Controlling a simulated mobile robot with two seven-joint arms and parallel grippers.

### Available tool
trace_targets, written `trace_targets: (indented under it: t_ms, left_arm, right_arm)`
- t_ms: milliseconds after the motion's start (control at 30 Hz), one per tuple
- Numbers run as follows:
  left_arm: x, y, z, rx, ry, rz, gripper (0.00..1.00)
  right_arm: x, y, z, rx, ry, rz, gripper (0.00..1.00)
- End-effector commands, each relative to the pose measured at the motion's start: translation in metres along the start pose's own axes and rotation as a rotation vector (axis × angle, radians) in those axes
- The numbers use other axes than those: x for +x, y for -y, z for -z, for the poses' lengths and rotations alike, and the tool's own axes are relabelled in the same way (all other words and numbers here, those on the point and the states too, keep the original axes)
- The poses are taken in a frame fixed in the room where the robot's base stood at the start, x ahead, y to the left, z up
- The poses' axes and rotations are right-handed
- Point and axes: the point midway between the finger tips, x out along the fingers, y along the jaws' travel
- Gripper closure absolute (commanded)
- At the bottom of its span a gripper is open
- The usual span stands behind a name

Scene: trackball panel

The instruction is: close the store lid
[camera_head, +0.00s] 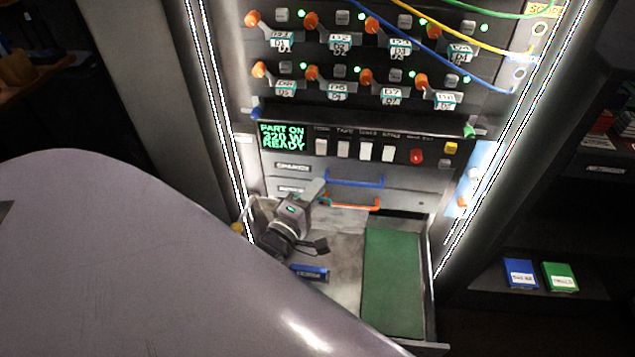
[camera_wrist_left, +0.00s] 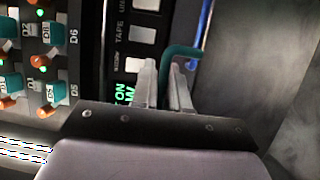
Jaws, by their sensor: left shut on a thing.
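My left gripper (camera_head: 318,190) reaches in above the open tray at the base of the panel. In the left wrist view its two fingers (camera_wrist_left: 163,88) are closed about a teal handle (camera_wrist_left: 183,50). A small part of this teal handle (camera_head: 325,202) shows by the fingers in the head view. A plain grey face (camera_wrist_left: 260,60) lies beside the handle in the wrist view; I take it for the store lid, but its edges are not clear. My right gripper is not in view.
The open tray holds a green mat (camera_head: 393,285) and a small blue item (camera_head: 309,273). A blue handle (camera_head: 354,180) and an orange handle (camera_head: 350,204) are close right of the gripper. Switches and cables (camera_head: 430,62) are above. My own pale arm covers the lower left.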

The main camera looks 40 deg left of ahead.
Motion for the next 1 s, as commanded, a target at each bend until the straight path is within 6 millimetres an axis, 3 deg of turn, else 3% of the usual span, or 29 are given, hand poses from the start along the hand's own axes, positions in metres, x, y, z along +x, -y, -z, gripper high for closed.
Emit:
trace_targets:
  t_ms: [100, 400, 1000]
  left_arm:
    - [-0.017, 0.010, -0.006, 0.032, 0.000, -0.078, 1.00]
    - [-0.046, 0.014, -0.018, 0.076, -0.001, -0.181, 1.00]
    - [-0.057, 0.015, -0.023, 0.075, 0.000, -0.188, 1.00]
  right_arm:
    - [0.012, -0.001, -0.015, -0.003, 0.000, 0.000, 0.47]
    - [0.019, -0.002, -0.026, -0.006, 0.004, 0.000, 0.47]
    - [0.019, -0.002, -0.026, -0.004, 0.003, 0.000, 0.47]
